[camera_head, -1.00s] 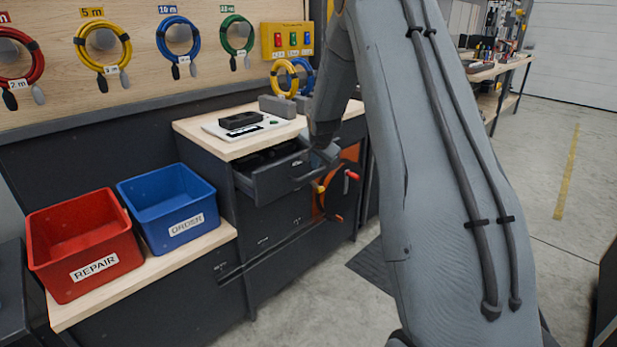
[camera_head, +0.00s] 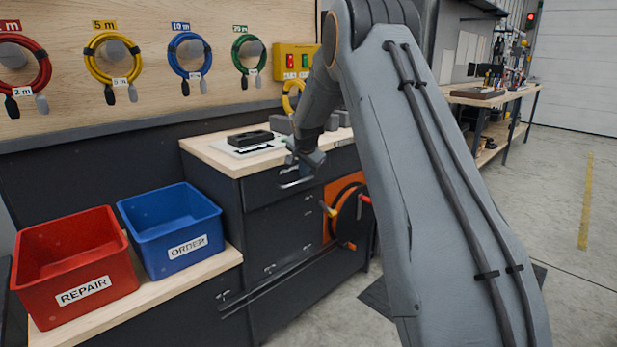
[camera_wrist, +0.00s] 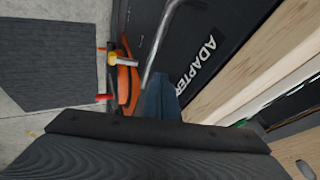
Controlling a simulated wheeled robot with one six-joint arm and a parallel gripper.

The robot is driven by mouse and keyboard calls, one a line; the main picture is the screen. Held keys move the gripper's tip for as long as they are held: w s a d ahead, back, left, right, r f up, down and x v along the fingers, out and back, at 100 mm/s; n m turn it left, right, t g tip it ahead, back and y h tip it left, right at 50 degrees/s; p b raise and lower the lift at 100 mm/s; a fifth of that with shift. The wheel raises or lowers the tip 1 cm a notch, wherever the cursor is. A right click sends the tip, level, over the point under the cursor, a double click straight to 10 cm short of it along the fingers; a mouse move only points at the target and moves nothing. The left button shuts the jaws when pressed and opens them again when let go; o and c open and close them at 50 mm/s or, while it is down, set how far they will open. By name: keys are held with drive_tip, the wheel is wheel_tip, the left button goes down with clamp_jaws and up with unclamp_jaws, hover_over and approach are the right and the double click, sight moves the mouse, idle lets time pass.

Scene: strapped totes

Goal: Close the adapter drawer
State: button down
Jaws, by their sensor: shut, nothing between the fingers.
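The adapter drawer (camera_head: 262,190) is the top drawer of the dark cabinet under the wooden worktop. Its front looks flush with the cabinet, and no drawer interior shows. In the wrist view its dark front (camera_wrist: 225,35) carries white ADAPTER lettering, with a metal bar handle (camera_wrist: 158,45) beside it. My gripper (camera_head: 305,170) is at the drawer front, near the handle's right end. In the wrist view my gripper (camera_wrist: 161,92) is shut and empty, its fingertips close to the front and handle. Whether they touch the front cannot be told.
A wooden worktop (camera_head: 218,158) above the drawer holds a dark device on a pale plate. An orange reel panel (camera_head: 345,205) with protruding handles is right of the drawers. Red (camera_head: 75,265) and blue (camera_head: 172,232) bins stand on a lower shelf at left. Open floor lies right.

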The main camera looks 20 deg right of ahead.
drive_tip(key=shift+w+a+r, duration=0.1)
drive_tip(key=shift+w+a, duration=0.25)
drive_tip(key=shift+a, duration=0.1)
drive_tip(key=shift+r, duration=0.1)
drive_tip(key=s+d+p+v, duration=0.1)
drive_tip(key=p+v, duration=0.3)
drive_tip(key=v, duration=0.6)
drive_tip(key=s+a+n+g+p, duration=0.2)
drive_tip(key=s+a+n+p, duration=0.1)
drive_tip(key=s, duration=1.4)
drive_tip(key=s+a+f+n+g+y+p, duration=0.1)
drive_tip(key=s+a+n, duration=0.4)
drive_tip(key=s, duration=1.1)
drive_tip(key=s+a+n+g+y+p, duration=0.1)
drive_tip(key=s+a+n+g+p, duration=0.3)
drive_tip(key=s, duration=1.3)
drive_tip(key=shift+s+a+f+p, duration=0.2)
drive_tip(key=shift+s+a+p, duration=0.2)
drive_tip(key=shift+a, duration=0.45)
